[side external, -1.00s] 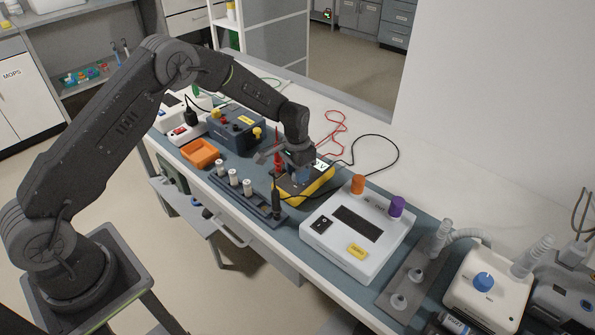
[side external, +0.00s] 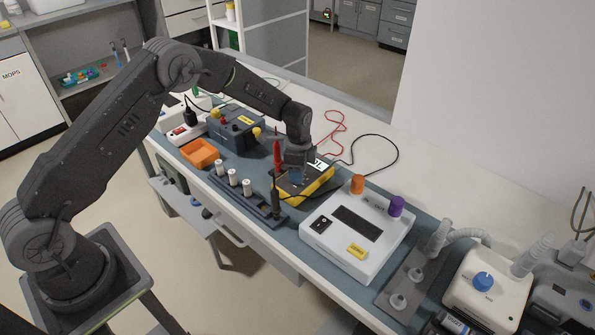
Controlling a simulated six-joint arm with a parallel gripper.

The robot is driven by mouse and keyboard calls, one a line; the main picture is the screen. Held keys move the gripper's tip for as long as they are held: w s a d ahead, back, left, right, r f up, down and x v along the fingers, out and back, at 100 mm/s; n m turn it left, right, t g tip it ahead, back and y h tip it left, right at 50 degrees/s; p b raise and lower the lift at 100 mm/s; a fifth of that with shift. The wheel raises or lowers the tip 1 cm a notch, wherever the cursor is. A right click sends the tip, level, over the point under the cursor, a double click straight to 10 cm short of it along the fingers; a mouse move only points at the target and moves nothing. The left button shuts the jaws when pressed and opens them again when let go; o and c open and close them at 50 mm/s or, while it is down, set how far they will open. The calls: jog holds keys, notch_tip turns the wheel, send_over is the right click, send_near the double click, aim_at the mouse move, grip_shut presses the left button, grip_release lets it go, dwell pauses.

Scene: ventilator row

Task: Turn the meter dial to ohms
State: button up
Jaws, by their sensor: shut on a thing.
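The yellow-edged meter (side external: 318,188) lies on the blue-grey bench mat. Its white display (side external: 320,164) shows at the far end, with marks too small to read. A bit of the blue dial (side external: 297,178) shows under my gripper (side external: 297,172), which points down over the meter's face. My gripper is shut on the dial. The dial's pointer and printed settings are hidden by the gripper. A red probe (side external: 277,157) and a black probe (side external: 275,197) stand upright to the left of the meter.
A white device (side external: 345,252) with orange and purple knobs stands close to the right. Red and black leads (side external: 398,150) loop behind the meter.

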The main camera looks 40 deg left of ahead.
jog(key=shift+m, duration=0.6)
jog(key=o, duration=0.9)
jog(key=shift+o, duration=0.2)
jog(key=shift+r, duration=0.1)
notch_tip(320, 180, up, 14)
jog(key=shift+w+a, duration=0.15)
jog(key=shift+w, duration=0.15)
